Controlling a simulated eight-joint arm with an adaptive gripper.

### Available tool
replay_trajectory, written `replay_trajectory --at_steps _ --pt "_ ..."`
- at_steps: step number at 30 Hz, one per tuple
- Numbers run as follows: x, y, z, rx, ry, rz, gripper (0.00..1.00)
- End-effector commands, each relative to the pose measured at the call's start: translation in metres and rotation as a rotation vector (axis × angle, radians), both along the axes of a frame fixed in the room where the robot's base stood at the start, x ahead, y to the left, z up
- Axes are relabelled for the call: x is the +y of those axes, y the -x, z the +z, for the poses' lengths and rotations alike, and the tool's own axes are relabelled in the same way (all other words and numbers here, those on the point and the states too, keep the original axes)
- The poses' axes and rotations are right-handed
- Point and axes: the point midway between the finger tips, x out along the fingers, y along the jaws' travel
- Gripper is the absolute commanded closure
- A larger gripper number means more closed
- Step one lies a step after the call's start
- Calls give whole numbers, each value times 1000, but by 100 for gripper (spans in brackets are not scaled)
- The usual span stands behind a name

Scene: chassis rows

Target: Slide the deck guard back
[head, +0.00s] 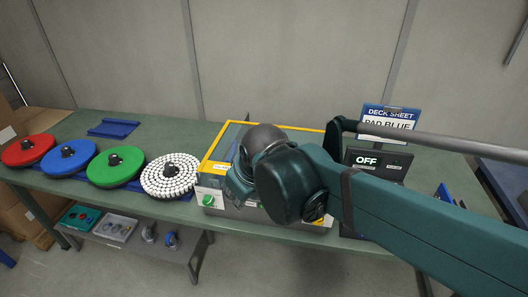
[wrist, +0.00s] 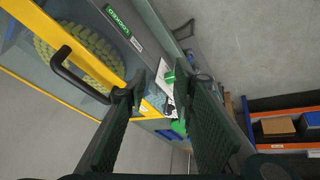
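The deck guard (head: 222,148) is a yellow-framed clear panel on top of a pale box on the bench, and my arm hides much of it in the head view. In the wrist view its yellow frame (wrist: 63,36) crosses the upper left, with a black bar handle (wrist: 72,76) on it. A round yellowish studded pad (wrist: 85,55) shows through the panel. My gripper (wrist: 158,88) is open, with nothing seen between its fingers. The handle's near end lies close to the left finger; I cannot tell if they touch. In the head view my wrist hides the fingers.
Red (head: 28,150), blue (head: 68,158), green (head: 115,165) and white (head: 170,175) round pads stand in a row on the left. A green knob (head: 208,200) is on the box front. A display (head: 367,160) reads OFF. A sign (head: 388,125) reads DECK SHEET, PAD BLUE.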

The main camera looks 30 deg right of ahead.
Motion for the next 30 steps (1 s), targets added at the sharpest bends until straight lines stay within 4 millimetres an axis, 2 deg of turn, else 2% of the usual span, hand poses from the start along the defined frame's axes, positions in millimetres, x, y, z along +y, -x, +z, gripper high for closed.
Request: replay_trajectory --at_steps 1,9,21,30 --pt "-5 -6 12 14 15 16 75" --pt "-31 -28 36 104 95 127 75" --pt "-73 -57 64 243 186 298 75" --pt "-106 -76 77 342 228 426 75"
